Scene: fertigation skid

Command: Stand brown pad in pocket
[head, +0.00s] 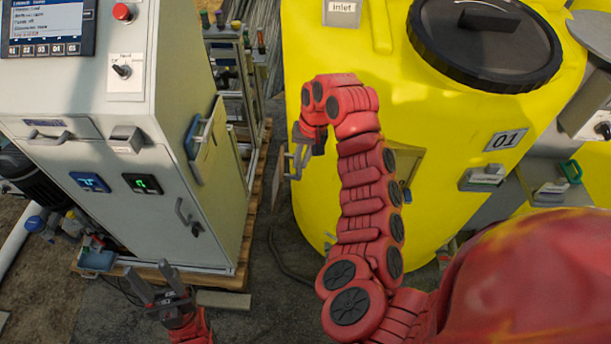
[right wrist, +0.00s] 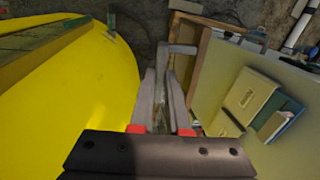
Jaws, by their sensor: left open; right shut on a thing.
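My right gripper (head: 293,164) hangs between the grey cabinet and the yellow tank. In the right wrist view its fingers (right wrist: 165,80) close on a thin thing I cannot make out. A brown-olive flat panel (head: 408,163) is on the tank's front, partly behind my right arm; I cannot tell whether it is pad or pocket. A tan pocket (head: 209,143) with a blue piece is on the cabinet's side, left of the right gripper; the right wrist view shows this pocket (right wrist: 249,92) too. My left gripper (head: 160,283) is open and empty, low before the cabinet.
The grey cabinet (head: 150,215) stands on a wooden pallet (head: 253,215). The yellow tank (head: 310,215) fills the middle. Holders (head: 484,178) are at the right, one with a green piece (head: 572,172). A narrow strip of floor lies between cabinet and tank.

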